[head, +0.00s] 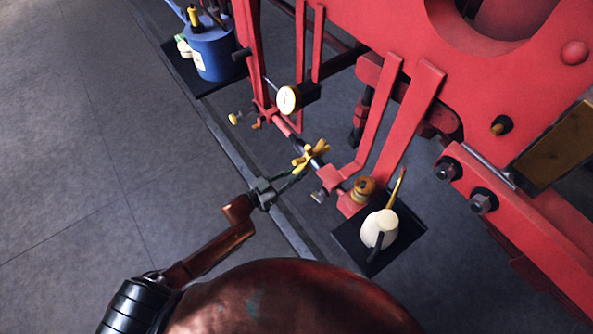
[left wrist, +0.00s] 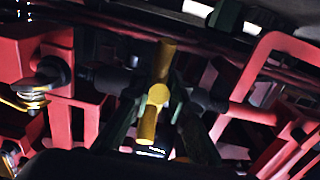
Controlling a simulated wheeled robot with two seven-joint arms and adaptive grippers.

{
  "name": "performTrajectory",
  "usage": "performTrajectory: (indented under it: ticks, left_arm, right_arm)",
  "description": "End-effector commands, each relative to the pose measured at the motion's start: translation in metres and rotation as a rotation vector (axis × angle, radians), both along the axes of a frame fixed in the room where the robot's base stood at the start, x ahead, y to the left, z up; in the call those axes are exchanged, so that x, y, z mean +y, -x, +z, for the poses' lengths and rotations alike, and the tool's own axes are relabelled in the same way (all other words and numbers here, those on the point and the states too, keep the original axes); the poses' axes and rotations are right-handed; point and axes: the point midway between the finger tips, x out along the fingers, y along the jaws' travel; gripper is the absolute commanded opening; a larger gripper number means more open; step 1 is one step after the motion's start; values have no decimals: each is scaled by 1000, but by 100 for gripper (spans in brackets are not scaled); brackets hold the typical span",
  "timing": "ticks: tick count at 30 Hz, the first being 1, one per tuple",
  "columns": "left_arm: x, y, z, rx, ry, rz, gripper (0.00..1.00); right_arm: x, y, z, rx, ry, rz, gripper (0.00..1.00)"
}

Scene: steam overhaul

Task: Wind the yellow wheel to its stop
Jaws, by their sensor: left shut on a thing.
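The yellow wheel (head: 318,150) has stubby spokes and sits on the pipe fitting low on the red machine. My left gripper (head: 297,172) reaches it from the lower left and is shut on it. In the left wrist view the wheel (left wrist: 158,95) stands between my two dark green fingers, its hub facing the camera and two spokes showing, one up and one down. The fingers hide part of the wheel's sides. My right gripper is not in view.
A round white gauge (head: 288,99) is close behind the wheel. A cream pot (head: 379,228) stands on a dark mat (head: 402,247) to the right. A blue can (head: 212,52) is at the back left. Red frame bars (head: 408,130) crowd the right; the grey floor (head: 90,150) at left is clear.

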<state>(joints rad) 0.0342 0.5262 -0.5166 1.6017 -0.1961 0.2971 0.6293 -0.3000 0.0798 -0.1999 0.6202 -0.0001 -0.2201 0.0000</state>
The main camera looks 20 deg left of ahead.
Motion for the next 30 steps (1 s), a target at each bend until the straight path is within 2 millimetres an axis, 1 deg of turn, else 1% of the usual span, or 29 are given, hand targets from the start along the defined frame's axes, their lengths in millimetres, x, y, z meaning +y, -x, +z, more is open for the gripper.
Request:
performTrajectory:
  ticks: [1,11,20,30]
  left_arm:
    - [-1,1,-5,5,-2,-1,0]
    - [-2,0,-4,2,-1,-2,0]
    - [-7,-7,-16,2,0,-2,0]
    - [-8,-8,-16,1,-1,-2,0]
  right_arm:
    - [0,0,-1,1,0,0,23]
    - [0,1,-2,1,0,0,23]
    - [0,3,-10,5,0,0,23]
    - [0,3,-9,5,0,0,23]
